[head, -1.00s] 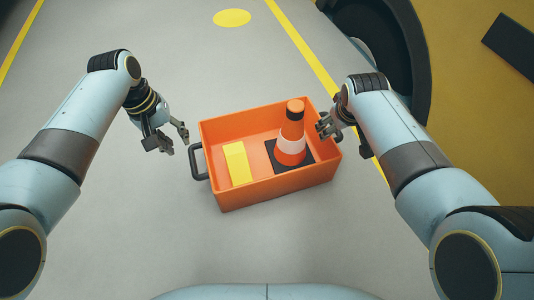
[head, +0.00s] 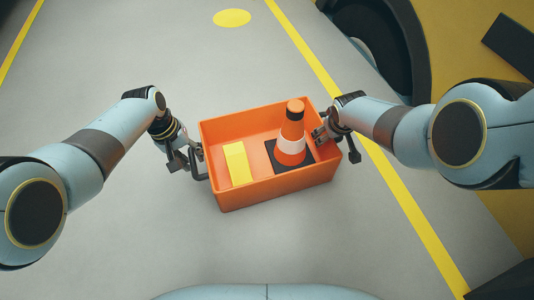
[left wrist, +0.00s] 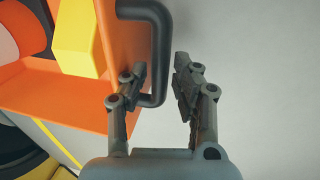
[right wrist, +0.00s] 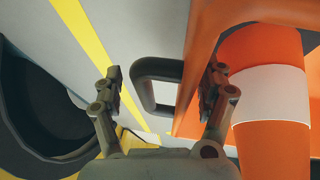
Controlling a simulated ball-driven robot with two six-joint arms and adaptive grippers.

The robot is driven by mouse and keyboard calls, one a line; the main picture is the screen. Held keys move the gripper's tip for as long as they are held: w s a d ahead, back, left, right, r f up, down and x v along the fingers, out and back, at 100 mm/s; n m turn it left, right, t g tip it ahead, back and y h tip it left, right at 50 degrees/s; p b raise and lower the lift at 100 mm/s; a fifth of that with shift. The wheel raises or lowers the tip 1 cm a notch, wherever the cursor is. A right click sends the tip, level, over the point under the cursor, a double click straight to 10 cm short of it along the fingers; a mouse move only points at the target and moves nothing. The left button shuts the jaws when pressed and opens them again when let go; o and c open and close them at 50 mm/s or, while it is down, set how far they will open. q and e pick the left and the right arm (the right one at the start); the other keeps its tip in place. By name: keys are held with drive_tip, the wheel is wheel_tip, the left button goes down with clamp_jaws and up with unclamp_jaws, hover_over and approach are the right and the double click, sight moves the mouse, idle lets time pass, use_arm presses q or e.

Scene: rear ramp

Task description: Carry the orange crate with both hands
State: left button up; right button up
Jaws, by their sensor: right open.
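The orange crate (head: 270,188) sits on the grey floor, holding a yellow block (head: 236,163) and an orange-and-white cone (head: 292,130). My left gripper (head: 189,162) is at the crate's left side. In the left wrist view its open fingers (left wrist: 160,78) lie on either side of the dark left handle (left wrist: 160,45), with a gap to the outer finger. My right gripper (head: 333,137) is at the crate's right side. In the right wrist view its open fingers (right wrist: 163,88) flank the dark right handle (right wrist: 143,90); one overlaps the crate's edge in view.
A yellow floor line (head: 410,220) runs along the crate's right. A large dark wheel-like shape (head: 390,45) and a yellow surface (head: 470,60) stand at the upper right. A yellow floor disc (head: 232,18) lies beyond the crate. Floor left and near is clear.

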use_arm(q)
drive_tip(key=c, duration=0.6)
use_arm(e)
drive_tip(key=c, duration=0.6)
use_arm(q)
drive_tip(key=shift+a, duration=0.1)
use_arm(e)
drive_tip(key=shift+w+d, duration=0.1)
drive_tip(key=shift+d, duration=0.05)
clamp_jaws()
